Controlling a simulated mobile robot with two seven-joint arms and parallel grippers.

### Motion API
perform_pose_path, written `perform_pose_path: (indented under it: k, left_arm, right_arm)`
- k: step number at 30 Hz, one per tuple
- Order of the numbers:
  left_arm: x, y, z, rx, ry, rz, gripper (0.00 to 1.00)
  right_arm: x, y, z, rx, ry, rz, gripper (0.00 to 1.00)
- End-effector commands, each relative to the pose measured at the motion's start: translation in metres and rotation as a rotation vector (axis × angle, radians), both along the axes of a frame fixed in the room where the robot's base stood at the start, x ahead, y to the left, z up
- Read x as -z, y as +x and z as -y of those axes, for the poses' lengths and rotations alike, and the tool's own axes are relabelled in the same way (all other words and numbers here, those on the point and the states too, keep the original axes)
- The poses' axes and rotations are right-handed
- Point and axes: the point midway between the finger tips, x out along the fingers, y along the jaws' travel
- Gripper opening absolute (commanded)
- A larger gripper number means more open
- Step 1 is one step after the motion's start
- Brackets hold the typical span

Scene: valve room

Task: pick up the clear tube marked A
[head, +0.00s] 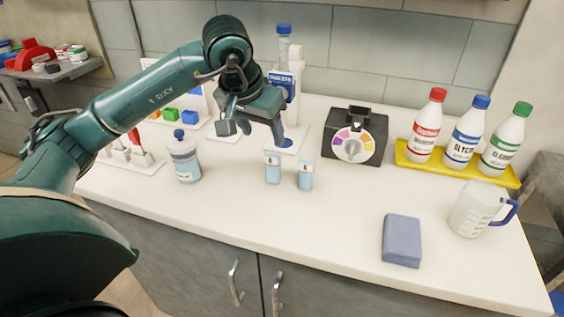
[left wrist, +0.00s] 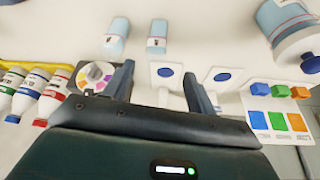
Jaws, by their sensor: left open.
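Two clear tubes with pale blue contents stand side by side on the white counter, one on the left (head: 273,168) and one on the right (head: 306,175). Each has a small dark mark on its label, too small to read, so I cannot tell which is A. In the left wrist view the same tubes show at the top, the left one (left wrist: 157,37) and the right one (left wrist: 115,39) swapped in order. My left gripper (head: 254,130) is open and empty, above and behind the tubes, apart from them. My right gripper is not in view.
A squeeze bottle (head: 185,158) stands left of the tubes. A dial box (head: 356,135) is behind right. Three capped bottles stand on a yellow tray (head: 402,160). A jug (head: 477,210) and a blue-grey block (head: 402,241) are at right. The front middle counter is clear.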

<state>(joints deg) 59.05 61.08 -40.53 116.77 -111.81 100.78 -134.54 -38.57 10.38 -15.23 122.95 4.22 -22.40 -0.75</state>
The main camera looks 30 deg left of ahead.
Motion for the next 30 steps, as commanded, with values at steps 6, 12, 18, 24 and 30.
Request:
perform_pose_path:
  k: [6, 12, 18, 24, 30]
  left_arm:
    - [0.039, 0.015, 0.001, 0.001, -0.004, -0.006, 0.57]
    - [0.054, 0.022, 0.001, 0.002, -0.005, -0.002, 0.57]
    - [0.077, 0.029, 0.005, 0.002, -0.007, -0.007, 0.57]
    - [0.099, 0.039, 0.005, 0.001, -0.007, -0.004, 0.57]
    - [0.102, 0.04, 0.004, 0.001, -0.006, -0.001, 0.57]
  right_arm:
    - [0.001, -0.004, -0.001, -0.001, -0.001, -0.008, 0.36]
    - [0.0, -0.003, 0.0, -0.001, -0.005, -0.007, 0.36]
    - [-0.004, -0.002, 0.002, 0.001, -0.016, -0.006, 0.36]
    - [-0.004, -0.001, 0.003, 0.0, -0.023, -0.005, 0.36]
    - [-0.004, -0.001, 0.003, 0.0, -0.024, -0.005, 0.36]
